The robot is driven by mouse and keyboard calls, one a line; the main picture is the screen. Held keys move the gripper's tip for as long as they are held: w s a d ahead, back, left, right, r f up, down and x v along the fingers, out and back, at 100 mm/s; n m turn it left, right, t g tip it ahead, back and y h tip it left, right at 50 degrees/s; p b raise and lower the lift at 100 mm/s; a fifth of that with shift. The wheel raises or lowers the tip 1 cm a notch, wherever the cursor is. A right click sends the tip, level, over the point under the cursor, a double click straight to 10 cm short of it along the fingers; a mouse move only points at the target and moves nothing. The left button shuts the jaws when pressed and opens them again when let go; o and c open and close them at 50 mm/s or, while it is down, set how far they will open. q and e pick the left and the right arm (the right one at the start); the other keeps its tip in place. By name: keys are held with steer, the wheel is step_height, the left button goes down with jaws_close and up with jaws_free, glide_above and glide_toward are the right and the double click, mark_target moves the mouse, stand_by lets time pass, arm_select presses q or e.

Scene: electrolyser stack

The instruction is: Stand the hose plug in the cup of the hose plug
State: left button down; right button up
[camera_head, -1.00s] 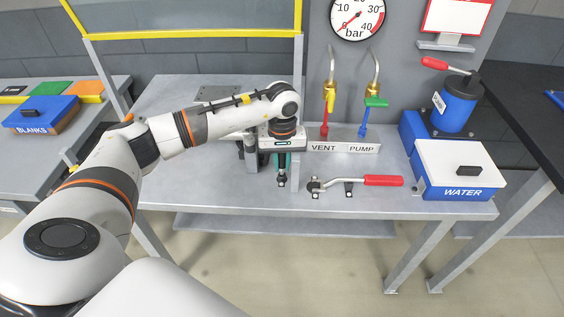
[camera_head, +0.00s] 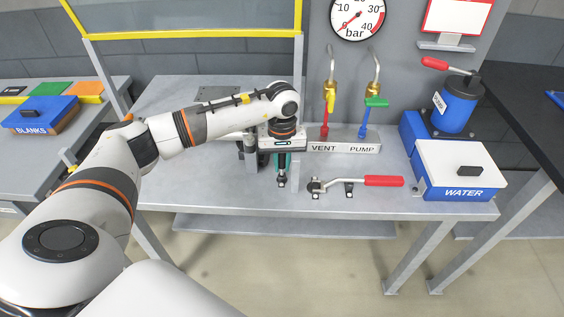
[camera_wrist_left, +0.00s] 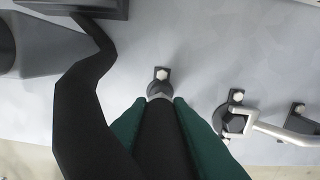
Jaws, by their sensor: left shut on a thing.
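My left gripper (camera_head: 283,163) is over the front part of the grey bench. Its green fingers (camera_wrist_left: 159,110) are shut on the black hose plug (camera_wrist_left: 160,135), which points down at the bench. The plug's grey tip (camera_wrist_left: 160,91) meets a small black bracket with a pale bolt (camera_wrist_left: 160,75) in the wrist view. The cup of the hose plug is probably at that bracket, but the plug and fingers hide it. I cannot tell whether the tip is inside it or just above. A black hose (camera_wrist_left: 78,100) curves along the left of the wrist view. My right gripper is not in view.
A red-handled lever (camera_head: 383,181) on black brackets lies just right of the gripper. Behind are the VENT and PUMP block (camera_head: 343,147) and its valves. A blue and white WATER box (camera_head: 462,165) stands at the right.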

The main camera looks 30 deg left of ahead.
arm_select(q)
steer(key=shift+s+f+b, duration=0.1)
steer(key=shift+f+b, duration=0.3)
steer(key=shift+f, duration=0.05)
stand_by(0.6)
steer(key=shift+r, duration=0.35)
steer(key=c, duration=1.3)
jaws_free()
steer(key=shift+o, duration=0.2)
steer(key=shift+r, duration=0.15)
step_height(320, 180, up, 12)
steer(key=shift+f+b, duration=0.1)
steer(key=shift+b, duration=0.3)
